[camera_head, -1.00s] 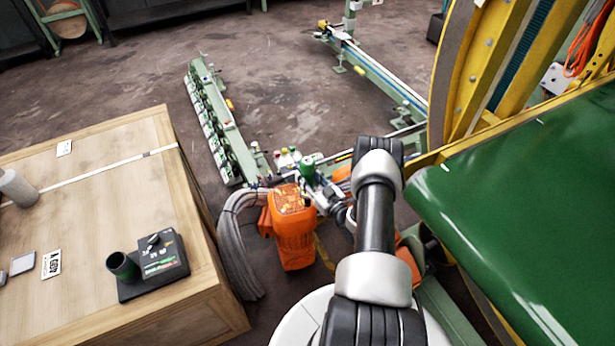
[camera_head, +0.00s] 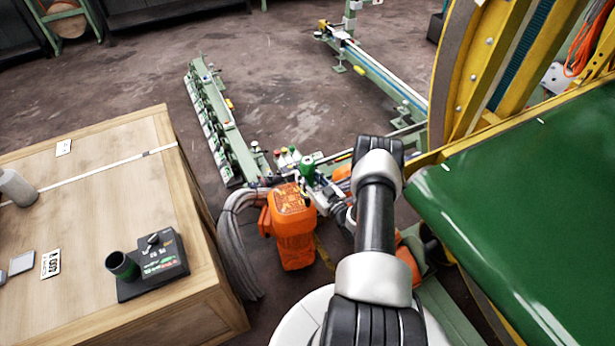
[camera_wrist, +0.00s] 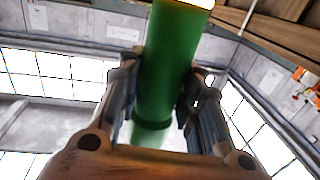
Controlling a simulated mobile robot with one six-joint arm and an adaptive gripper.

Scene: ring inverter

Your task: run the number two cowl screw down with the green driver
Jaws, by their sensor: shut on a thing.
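My gripper (camera_wrist: 158,105) is shut on the green driver (camera_wrist: 170,60), a plain green cylinder that runs up between the fingers and out at the top of the wrist view. In the head view the green driver (camera_head: 307,166) shows as a small green shape beyond the orange housing, left of my arm. The wrist view looks up at walls and windows, so no cowl screw shows in it. In the head view I cannot make out any cowl or numbered screw, nor whether the driver's tip touches anything.
A wooden crate (camera_head: 95,195) at left bears a black box (camera_head: 160,262) with a dark green cup (camera_head: 122,266). An orange housing (camera_head: 293,230) and grey hoses (camera_head: 236,235) stand beside it. A green conveyor belt (camera_head: 530,200) and yellow ring frame (camera_head: 500,60) close off the right.

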